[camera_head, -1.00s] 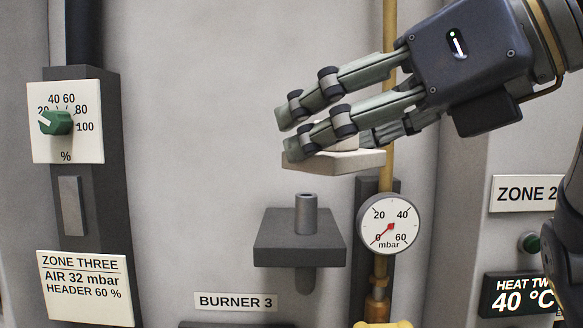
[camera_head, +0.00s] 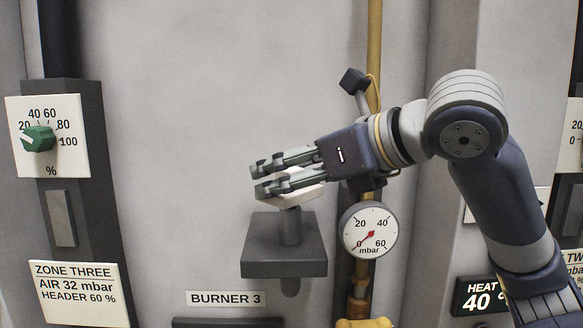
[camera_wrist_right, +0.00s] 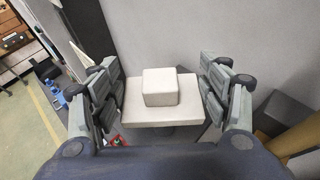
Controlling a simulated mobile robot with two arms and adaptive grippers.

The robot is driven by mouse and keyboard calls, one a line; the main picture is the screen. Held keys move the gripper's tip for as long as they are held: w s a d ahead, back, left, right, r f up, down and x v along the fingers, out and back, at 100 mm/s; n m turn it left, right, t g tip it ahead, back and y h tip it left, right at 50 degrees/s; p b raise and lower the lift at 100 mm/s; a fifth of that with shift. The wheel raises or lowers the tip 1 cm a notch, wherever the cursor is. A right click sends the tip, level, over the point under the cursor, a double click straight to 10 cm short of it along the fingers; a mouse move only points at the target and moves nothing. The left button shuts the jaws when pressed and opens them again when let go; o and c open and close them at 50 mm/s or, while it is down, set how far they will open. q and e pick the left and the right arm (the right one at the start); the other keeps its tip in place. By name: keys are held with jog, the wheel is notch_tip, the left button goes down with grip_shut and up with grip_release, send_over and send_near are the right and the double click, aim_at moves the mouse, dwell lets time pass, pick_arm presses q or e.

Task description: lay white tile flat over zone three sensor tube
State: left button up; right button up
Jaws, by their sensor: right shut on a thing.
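The white tile (camera_head: 290,199) is a flat pale slab with a small block on top, seen clearly in the right wrist view (camera_wrist_right: 140,112). My right gripper (camera_head: 258,180) is shut on it, its fingers on either side. The tile is roughly level at the top of the grey sensor tube (camera_head: 291,228); I cannot tell whether they touch. The tube stands upright through a dark grey bracket (camera_head: 284,268). In the right wrist view the tile hides all but a short piece of the tube below. My left gripper is not in view.
A mbar gauge (camera_head: 369,230) and a yellow pipe (camera_head: 374,60) stand just right of the bracket. The BURNER 3 plate (camera_head: 226,299) is below. A green dial (camera_head: 38,139) and the ZONE THREE sign (camera_head: 76,293) are at the left. The wall above the tile is bare.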

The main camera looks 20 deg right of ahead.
jog(key=shift+f, duration=0.7)
jog(key=o, duration=1.1)
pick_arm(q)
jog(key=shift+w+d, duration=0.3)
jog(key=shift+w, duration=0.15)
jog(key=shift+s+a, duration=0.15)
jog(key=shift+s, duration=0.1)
pick_arm(e)
jog(key=shift+r, duration=0.1)
